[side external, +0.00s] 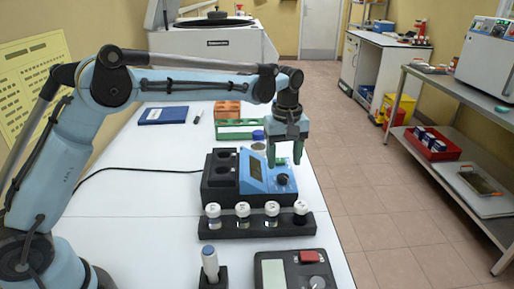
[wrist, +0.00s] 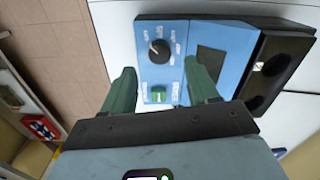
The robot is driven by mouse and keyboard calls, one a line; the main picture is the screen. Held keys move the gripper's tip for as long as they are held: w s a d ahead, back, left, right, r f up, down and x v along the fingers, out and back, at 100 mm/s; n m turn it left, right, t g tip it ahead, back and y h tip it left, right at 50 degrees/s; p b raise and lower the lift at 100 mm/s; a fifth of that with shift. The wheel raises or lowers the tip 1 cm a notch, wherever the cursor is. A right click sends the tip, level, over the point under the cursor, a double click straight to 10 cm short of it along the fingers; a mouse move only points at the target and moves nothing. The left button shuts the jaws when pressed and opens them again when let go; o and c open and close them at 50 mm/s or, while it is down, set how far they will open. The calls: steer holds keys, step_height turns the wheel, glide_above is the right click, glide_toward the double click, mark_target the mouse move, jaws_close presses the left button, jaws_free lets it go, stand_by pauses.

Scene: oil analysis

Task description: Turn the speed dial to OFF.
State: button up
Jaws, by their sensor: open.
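A black round dial (side external: 282,179) sits on the sloped blue panel (side external: 260,185) of a bench device. In the wrist view the dial (wrist: 160,52) is beyond my fingertips, with small printed marks around it. I cannot read those marks or tell its setting. My gripper (side external: 287,158) is just above the panel, pointing down, behind the dial in the side view. Its green fingers show in the wrist view (wrist: 160,84), open, apart and empty. They do not surround the dial. A small green switch (wrist: 159,96) on the panel shows between them.
The device's black block (side external: 219,178) has round wells. A black rack (side external: 255,229) with several capped vials stands in front. A second instrument (side external: 296,270) with a red button and a knob is nearer. Green and orange racks (side external: 228,110) stand behind. The bench edge is at right.

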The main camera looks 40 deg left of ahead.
mark_target(280, 177)
step_height(280, 177, up, 8)
steer(key=shift+f, duration=0.25)
steer(key=s+a+r+m+t, duration=0.2)
steer(key=s+m, duration=0.1)
steer(key=s, duration=0.3)
steer(key=s+a+r+m+t, duration=0.1)
steer(key=s+a+m+t, duration=0.15)
steer(key=s, duration=0.25)
steer(key=s+a+f+m+t, duration=0.2)
steer(key=s+f+m, duration=0.3)
steer(key=s, duration=0.6)
steer(key=shift+a+f+t, duration=0.15)
steer(key=shift+f+t, duration=0.2)
steer(key=shift+f, duration=0.6)
steer(key=shift+m, duration=0.25)
